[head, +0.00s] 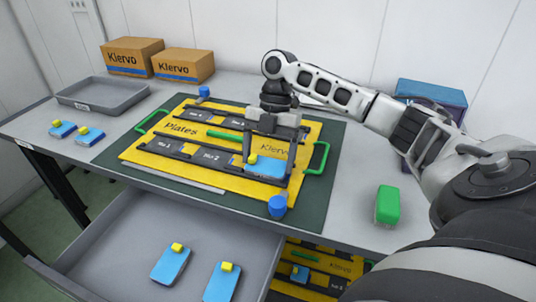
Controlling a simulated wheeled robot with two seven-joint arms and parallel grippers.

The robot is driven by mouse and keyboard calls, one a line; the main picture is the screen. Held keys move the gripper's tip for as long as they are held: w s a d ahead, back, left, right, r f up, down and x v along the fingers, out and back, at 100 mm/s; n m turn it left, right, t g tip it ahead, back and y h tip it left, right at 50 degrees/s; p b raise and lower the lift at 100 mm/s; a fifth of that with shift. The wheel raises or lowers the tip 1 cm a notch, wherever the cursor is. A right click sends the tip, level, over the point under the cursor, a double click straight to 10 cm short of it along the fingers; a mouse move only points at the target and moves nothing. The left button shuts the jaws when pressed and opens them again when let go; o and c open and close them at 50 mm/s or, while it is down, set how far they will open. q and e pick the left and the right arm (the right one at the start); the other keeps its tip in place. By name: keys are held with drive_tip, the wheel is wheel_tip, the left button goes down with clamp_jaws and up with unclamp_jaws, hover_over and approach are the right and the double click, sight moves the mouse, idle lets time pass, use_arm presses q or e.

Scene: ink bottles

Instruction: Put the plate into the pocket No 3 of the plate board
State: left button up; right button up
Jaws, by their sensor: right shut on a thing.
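The yellow plate board (215,176) lies on a dark green mat on the table, with dark pockets in two rows. In the front row, the pockets marked No 1 (163,146) and No 2 (211,156) are empty. My right gripper (269,158) points down over the right end of that row. It is shut on a blue plate (270,169) with a yellow knob. The plate is over or in the pocket right of No 2; its label is hidden, and I cannot tell whether the plate is seated. My left gripper is out of view.
An open drawer (110,232) in front holds two more blue plates (170,266). A grey tray (75,96), two blue plates (88,136) and Klervo boxes (184,64) are left. Blue knobs (277,206) flank the board. A green block (387,205) stands right.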

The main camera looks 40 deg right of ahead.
drive_tip(key=o, duration=0.9)
drive_tip(key=shift+o, duration=0.2)
drive_tip(key=p+v, duration=0.2)
drive_tip(key=v, duration=1)
